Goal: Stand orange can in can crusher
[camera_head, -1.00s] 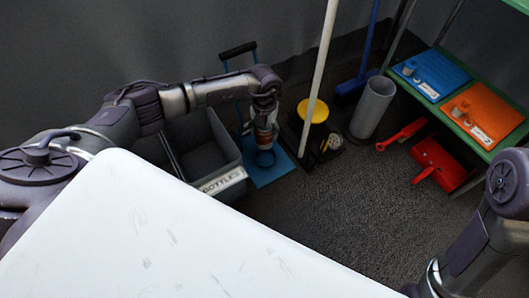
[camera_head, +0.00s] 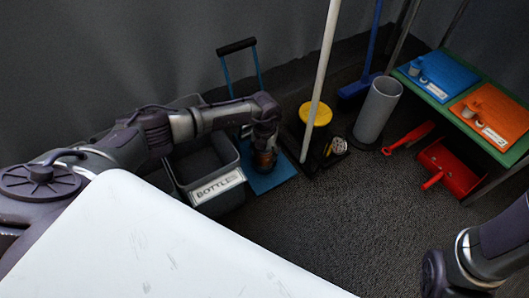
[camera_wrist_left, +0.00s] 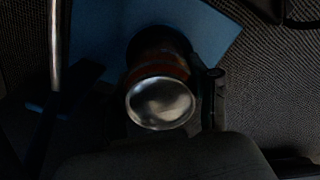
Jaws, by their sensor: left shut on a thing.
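The can crusher has a blue base plate (camera_head: 268,182) on the floor and a tall blue frame with a black handle (camera_head: 237,46). My left gripper (camera_head: 265,148) is above the base, shut on the orange can (camera_head: 263,160). The can looks roughly upright, low over the crusher's round seat, which is hidden behind it. In the left wrist view, the can's silver end (camera_wrist_left: 160,103) faces the camera, with the blue plate (camera_wrist_left: 205,30) beyond. I cannot tell whether its bottom touches the seat. My right arm shows at the lower right, but its gripper does not.
A grey bin labelled BOTTLE (camera_head: 218,186) stands left of the crusher. A yellow-topped container (camera_head: 316,113), pole (camera_head: 322,75) and grey cylinder (camera_head: 377,110) stand to its right. A red dustpan (camera_head: 452,170) lies near the green shelf (camera_head: 437,93). A white tabletop (camera_head: 150,245) fills the foreground.

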